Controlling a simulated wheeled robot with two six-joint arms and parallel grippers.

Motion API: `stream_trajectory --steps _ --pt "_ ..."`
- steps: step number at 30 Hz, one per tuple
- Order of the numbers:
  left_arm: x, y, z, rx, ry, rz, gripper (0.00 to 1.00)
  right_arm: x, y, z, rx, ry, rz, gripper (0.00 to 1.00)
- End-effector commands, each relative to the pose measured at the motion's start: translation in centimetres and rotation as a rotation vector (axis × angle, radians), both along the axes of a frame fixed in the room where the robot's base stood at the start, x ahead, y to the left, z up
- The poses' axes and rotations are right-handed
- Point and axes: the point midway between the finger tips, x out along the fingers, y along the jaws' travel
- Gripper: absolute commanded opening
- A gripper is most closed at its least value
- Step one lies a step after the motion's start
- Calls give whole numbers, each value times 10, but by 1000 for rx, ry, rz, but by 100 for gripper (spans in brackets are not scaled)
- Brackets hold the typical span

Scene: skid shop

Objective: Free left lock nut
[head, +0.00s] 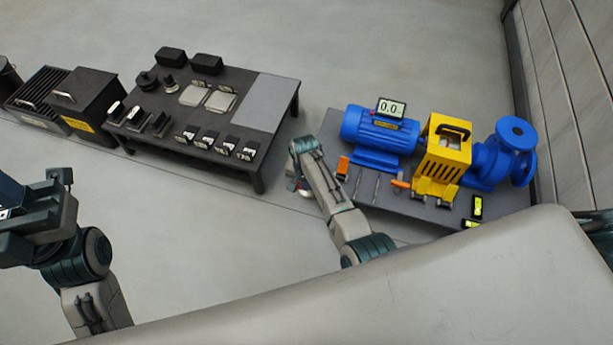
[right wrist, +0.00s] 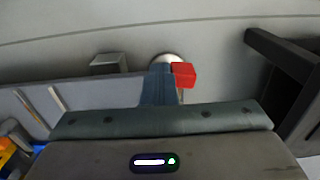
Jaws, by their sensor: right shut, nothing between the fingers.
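The blue motor (head: 380,131) sits on the dark skid (head: 425,208), joined through the yellow guard (head: 445,150) to a blue pump (head: 512,150). I cannot make out the left lock nut in either view. My right gripper (head: 300,186) is shut and empty, just beyond the skid's left end. In the right wrist view its fingers (right wrist: 158,85) are together, beside a small red block (right wrist: 184,75) and a pale round part (right wrist: 167,60); whether they touch is unclear. My left gripper (head: 58,180) is at the far left, away from the skid, its jaw opening unclear.
A dark table (head: 192,100) with several tools and blocks stands left of the skid. A black box (head: 85,92) is beyond it. An orange piece (head: 343,165) lies near the motor's left end. A display (head: 391,107) reads 0.0. A wall (head: 560,90) is at right.

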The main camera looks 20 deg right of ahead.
Motion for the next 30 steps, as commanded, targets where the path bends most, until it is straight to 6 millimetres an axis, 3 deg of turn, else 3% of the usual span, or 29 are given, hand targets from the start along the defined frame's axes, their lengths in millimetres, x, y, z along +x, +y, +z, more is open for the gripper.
stream_trajectory --steps 30 --pt "0 0 -5 -1 0 0 36 14 19 -1 1 -1 0 0"
